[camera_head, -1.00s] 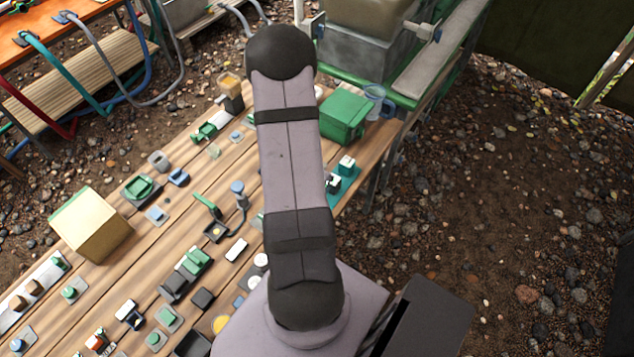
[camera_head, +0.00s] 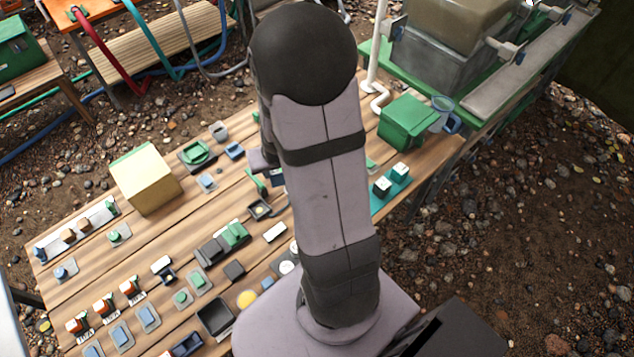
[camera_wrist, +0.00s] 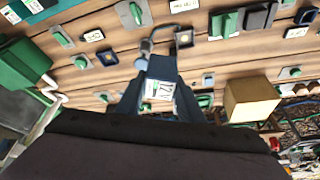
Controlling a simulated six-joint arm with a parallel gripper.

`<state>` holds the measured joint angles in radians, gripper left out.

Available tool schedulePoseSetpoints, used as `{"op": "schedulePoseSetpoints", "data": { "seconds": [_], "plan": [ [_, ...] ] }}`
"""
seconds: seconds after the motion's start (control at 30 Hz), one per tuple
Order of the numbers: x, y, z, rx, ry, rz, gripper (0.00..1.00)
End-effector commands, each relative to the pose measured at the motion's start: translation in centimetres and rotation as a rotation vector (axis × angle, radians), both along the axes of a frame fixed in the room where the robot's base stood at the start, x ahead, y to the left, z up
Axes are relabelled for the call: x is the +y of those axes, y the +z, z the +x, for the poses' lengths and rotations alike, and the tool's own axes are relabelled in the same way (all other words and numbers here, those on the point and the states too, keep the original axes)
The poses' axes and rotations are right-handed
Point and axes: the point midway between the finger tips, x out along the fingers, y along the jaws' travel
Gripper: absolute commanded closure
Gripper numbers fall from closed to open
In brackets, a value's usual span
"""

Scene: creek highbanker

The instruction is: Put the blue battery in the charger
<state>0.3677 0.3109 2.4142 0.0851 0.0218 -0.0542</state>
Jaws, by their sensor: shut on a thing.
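In the wrist view my gripper (camera_wrist: 158,104) is shut on a blue-grey block with a white printed label, which looks like the blue battery (camera_wrist: 158,90). The label faces the camera, and the fingers cover the block's sides. I cannot tell for certain which item is the charger.
The plank table (camera_head: 100,265) is crowded with small switches and plates. A cream box (camera_head: 146,180) stands at its left. Orange-topped parts (camera_head: 104,305) line the front left.

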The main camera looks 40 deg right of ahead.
Motion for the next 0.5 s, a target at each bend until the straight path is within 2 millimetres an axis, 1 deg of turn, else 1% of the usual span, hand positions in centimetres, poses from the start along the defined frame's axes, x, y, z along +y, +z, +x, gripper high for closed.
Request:
{"op": "schedulePoseSetpoints", "data": {
  "seconds": [0.03, 0.13, 0.3, 0.5],
  "plan": [
    [1.6, 1.3, 1.4, -0.007, 0.064, -0.007, 0.94],
    [4.0, 2.8, 2.7, -0.002, 0.147, -0.011, 0.94],
    [7.2, 4.4, 4.1, 0.002, 0.238, -0.014, 0.94],
    [10.3, 5.6, 5.0, 0.001, 0.318, -0.014, 0.94]
  ]
}}
